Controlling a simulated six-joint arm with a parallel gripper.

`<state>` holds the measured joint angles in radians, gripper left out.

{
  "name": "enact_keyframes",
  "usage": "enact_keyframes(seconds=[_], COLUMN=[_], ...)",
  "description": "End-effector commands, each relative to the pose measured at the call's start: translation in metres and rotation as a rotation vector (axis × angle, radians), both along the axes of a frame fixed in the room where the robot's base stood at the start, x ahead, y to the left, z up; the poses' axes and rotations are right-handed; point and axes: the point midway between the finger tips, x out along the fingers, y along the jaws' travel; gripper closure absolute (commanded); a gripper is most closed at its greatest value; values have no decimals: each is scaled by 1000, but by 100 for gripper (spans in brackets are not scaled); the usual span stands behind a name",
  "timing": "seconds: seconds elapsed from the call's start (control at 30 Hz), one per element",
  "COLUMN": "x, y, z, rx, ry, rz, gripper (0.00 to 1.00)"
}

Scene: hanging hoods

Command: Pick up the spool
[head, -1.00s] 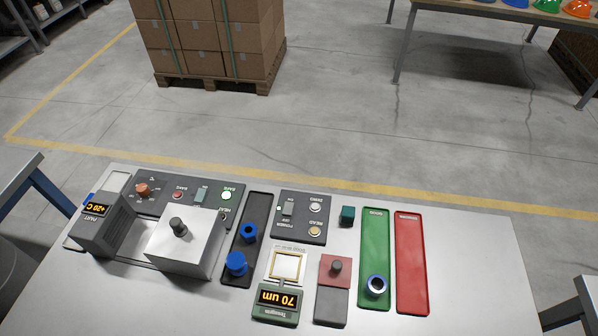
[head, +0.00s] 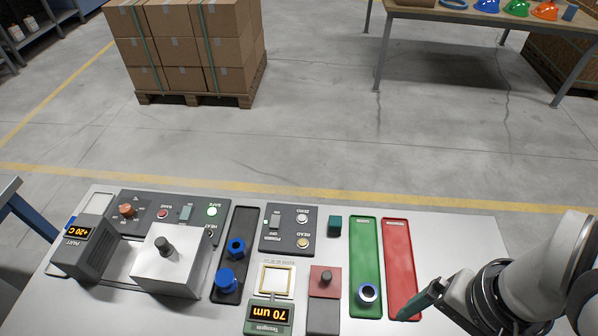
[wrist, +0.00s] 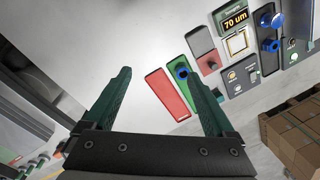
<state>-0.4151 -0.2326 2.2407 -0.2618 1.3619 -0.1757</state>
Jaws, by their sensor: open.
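Three blue spool-like parts show in the head view. Two are in the black tray (head: 244,218): a wider flanged one (head: 226,281) at the near end and a smaller one with a dark hole (head: 236,247) behind it. The third blue part (head: 368,293), with a pale rim and dark hole, stands near the front end of the green tray (head: 364,240); it also shows in the wrist view (wrist: 181,70). My gripper (wrist: 158,67) is open and empty, its dark green fingers apart. In the head view it is at the right, beside the red tray's near end.
The red tray (head: 399,255) lies right of the green one. A gauge reading 70 um (head: 268,313), a red-and-grey block with a knob (head: 325,285), a silver box (head: 168,266) and a control panel (head: 288,230) crowd the left and middle. A small teal cube (head: 335,225) sits behind.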

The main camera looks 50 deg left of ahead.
Motion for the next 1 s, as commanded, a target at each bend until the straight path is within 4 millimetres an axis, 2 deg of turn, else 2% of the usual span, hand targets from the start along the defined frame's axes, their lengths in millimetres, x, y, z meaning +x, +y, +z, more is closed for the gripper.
enact_keyframes(seconds=[0.03,0.07,0.1,0.13,0.17,0.2,0.3,0.33,0.4,0.5,0.67,0.9,1.0], x=[10,13,10,2,-9,-31,-94,-111,-140,-155,-156,-155,-155], y=[45,75,119,153,186,226,299,313,332,341,341,339,340], z=[0,-2,-6,-11,-17,-26,-51,-57,-67,-72,-80,-147,-167], rx=[-10,-16,-21,-24,-27,-29,-30,-29,-27,-26,-27,-30,-28], ry=[-7,-17,-31,-43,-54,-67,-99,-106,-118,-126,-123,-120,-122], rz=[221,367,561,705,843,1017,1362,1436,1551,1615,1615,1613,1611], gripper=[11,11,11,11,11,11,11,11,11,11,11,11,11])
